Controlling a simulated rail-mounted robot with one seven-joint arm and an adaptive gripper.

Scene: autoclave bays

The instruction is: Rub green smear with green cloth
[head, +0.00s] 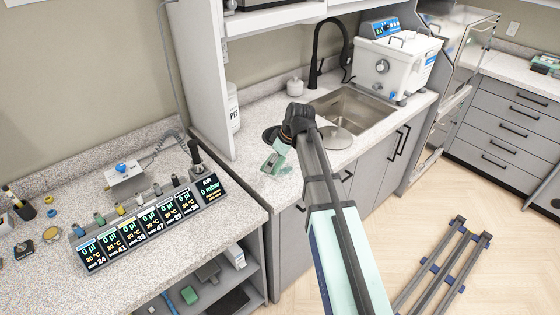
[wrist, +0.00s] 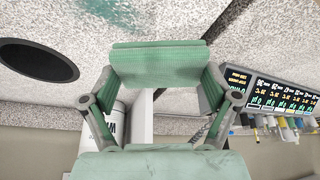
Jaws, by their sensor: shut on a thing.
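My gripper (head: 277,158) is over the counter just left of the sink in the head view. In the wrist view my gripper (wrist: 158,68) is shut on a folded green cloth (wrist: 160,63), which spans the space between its two fingers. A pale green smear (wrist: 115,10) shows on the speckled counter at the top edge of the wrist view, beyond the cloth and partly cut off. Whether the cloth touches the counter I cannot tell. In the head view my arm and gripper make the smear hard to make out.
The sink (head: 352,108) with a black tap (head: 322,50) lies right of my gripper. A grey disc (head: 336,138) is in front of it. A white bottle (head: 233,108) stands behind. A row of lit displays (head: 145,228) stands on the left counter. A white bath (head: 396,62) is at the back.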

